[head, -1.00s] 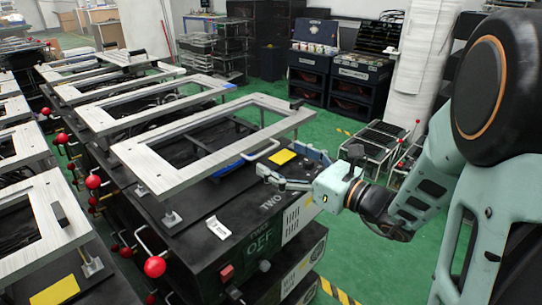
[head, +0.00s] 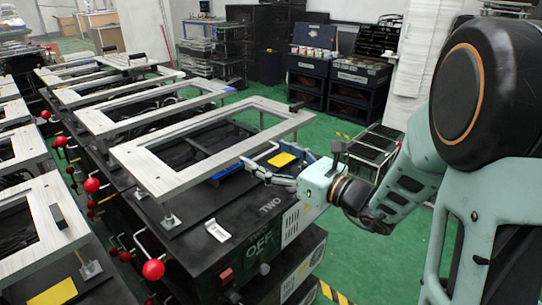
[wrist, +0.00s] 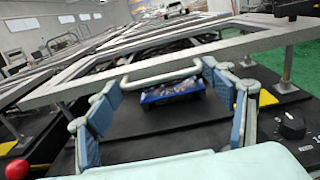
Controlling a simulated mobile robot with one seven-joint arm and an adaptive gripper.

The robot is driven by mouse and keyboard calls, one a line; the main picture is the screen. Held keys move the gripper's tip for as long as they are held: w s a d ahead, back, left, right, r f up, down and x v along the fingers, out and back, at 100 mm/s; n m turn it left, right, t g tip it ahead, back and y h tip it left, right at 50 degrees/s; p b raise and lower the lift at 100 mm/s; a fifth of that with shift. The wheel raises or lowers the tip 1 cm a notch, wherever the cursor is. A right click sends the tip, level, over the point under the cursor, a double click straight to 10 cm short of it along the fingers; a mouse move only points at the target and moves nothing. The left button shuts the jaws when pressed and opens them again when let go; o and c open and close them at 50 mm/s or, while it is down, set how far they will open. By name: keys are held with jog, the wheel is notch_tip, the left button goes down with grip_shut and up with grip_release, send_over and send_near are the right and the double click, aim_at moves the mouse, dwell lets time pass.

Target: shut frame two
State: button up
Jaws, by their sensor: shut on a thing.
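Frame two is a pale metal rectangular frame (head: 190,165), raised on short posts above its black box marked TWO (head: 220,225). A gap shows between the frame and the box top. A light bar handle (wrist: 160,72) sits on the frame's near side. My gripper (head: 256,168) reaches in from the right at that side. In the wrist view my gripper (wrist: 160,82) has its blue-padded fingers at the two ends of the handle, shut on it across its length. In the head view the contact is too small to make out.
A blue tray (wrist: 172,94) lies beneath the handle. A yellow patch (head: 282,160) and a dark knob (wrist: 291,126) are on the box. Similar frames (head: 145,108) stand behind and to the left, with red ball levers (head: 153,270) between rows.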

jog(key=shift+w+d+r, duration=0.1)
jog(key=shift+w+d, duration=0.05)
jog(key=shift+c, duration=1.2)
jog(key=shift+r+p, duration=0.8)
jog(key=shift+r, duration=0.5)
jog(key=shift+f, duration=0.1)
jog(key=shift+c, duration=0.2)
jog(key=o, duration=1.5)
jog(key=shift+w+f, duration=0.15)
jog(key=shift+f, duration=0.05)
jog(key=v, duration=1.2)
